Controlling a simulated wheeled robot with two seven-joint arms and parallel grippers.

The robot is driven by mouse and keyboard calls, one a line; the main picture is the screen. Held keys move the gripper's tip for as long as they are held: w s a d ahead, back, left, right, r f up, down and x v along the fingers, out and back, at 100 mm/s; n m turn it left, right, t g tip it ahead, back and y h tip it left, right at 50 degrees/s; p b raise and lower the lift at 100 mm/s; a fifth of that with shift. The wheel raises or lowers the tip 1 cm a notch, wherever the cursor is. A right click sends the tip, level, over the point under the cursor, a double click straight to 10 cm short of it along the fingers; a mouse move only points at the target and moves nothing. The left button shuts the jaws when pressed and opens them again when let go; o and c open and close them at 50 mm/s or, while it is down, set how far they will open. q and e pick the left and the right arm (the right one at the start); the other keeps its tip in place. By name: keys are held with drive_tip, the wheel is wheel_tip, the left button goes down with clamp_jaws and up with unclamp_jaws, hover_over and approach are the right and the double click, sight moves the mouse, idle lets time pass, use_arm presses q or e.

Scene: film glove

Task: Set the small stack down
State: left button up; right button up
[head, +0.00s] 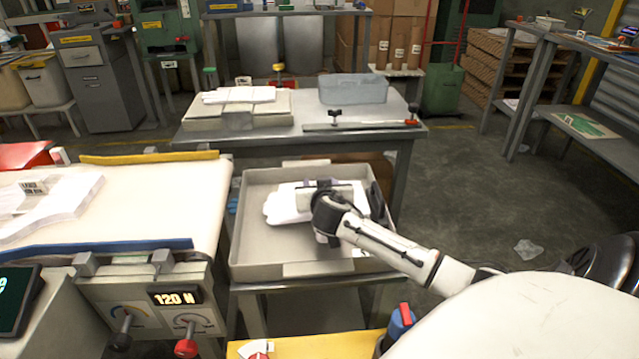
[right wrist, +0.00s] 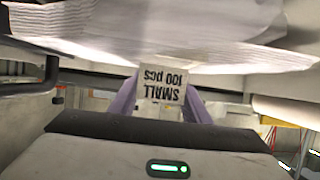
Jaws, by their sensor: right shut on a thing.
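The small stack is a pile of thin white film gloves (head: 287,204). It shows over the grey tray (head: 300,269) in the head view, within the tray's walls. In the right wrist view the stack (right wrist: 75,28) spreads across the top, with a label (right wrist: 162,88) reading "SMALL 100 pcs" upside down. My right gripper (head: 330,205) is shut on the stack; its purple fingers (right wrist: 160,102) flank the label in the wrist view. The arm hides part of the stack and tray floor. I cannot tell whether the stack touches the floor. My left gripper is not in view.
Another white stack (head: 50,200) with a label lies on the pale worktop (head: 170,200) at left. A table behind (head: 280,122) holds a grey box with white sheets (head: 238,97), a translucent bin (head: 353,90) and a bar. The tray's left and front floor is bare.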

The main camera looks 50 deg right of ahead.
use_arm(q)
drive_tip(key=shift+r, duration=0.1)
use_arm(e)
drive_tip(key=o, duration=1.2)
drive_tip(key=shift+r, duration=0.35)
drive_tip(key=s+a+r+p, duration=0.2)
drive_tip(key=p, duration=0.2)
drive_tip(key=shift+s+r, duration=0.15)
drive_tip(key=shift+r, duration=0.05)
drive_tip(key=p+v, duration=0.1)
drive_tip(key=v, duration=0.1)
drive_tip(key=p+v, duration=0.2)
drive_tip(key=v, duration=0.1)
drive_tip(key=p+v, duration=0.1)
drive_tip(key=v, duration=0.2)
drive_tip(key=shift+s+a+f, duration=0.2)
drive_tip(key=shift+s, duration=0.1)
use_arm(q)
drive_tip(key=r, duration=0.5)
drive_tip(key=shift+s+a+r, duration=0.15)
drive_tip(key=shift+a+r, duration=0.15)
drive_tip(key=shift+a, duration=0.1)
